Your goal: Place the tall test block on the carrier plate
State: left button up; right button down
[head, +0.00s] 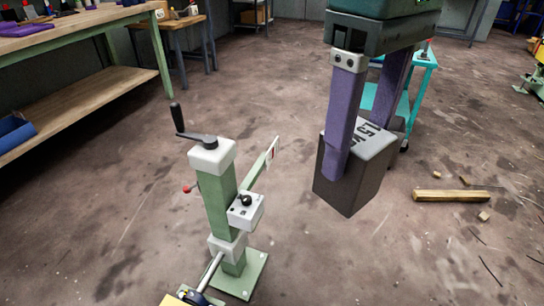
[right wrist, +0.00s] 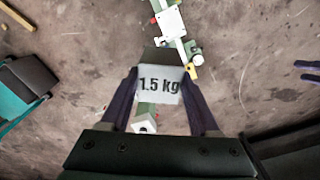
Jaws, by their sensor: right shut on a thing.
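The tall test block (head: 349,176) is dark grey with a light top face marked 1.5 kg, partly covered by a finger in the head view. My right gripper (head: 364,150) is shut on it, one purple finger on each side, and holds it up in the air, slightly tilted. In the right wrist view the block's marked top (right wrist: 159,85) sits between the fingertips. Two purple fingers of my left gripper (right wrist: 304,71) show at the right edge there, apart and empty. I cannot make out the carrier plate for sure in either view.
A green post with a black crank (head: 222,190) stands left of the block, with a thin arm reaching toward it. A turquoise cart (head: 421,75) stands behind my right gripper. A wooden beam (head: 452,196) lies on the floor at right. A workbench (head: 75,100) is at left.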

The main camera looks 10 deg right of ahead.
jog(key=s+a+f+n+b, duration=0.1)
jog(key=f+n+b, duration=0.1)
jog(key=f+b, duration=1.1)
jog(key=s+a+f+n+b, duration=0.1)
jog(key=a+f+n+b, duration=0.1)
jog(key=f+b, duration=1.1)
jog(key=s+a+f+n+b, duration=0.1)
jog(key=f+b, duration=1.2)
jog(key=f, duration=1.9)
jog(key=shift+a+n, duration=0.25)
jog(key=shift+n, duration=0.25)
jog(key=shift+r, duration=0.1)
jog(key=shift+c, duration=2.3)
grip_release()
jog(key=shift+d+f, duration=0.1)
jog(key=shift+f, duration=0.1)
jog(key=o, duration=0.3)
jog(key=shift+o, duration=0.2)
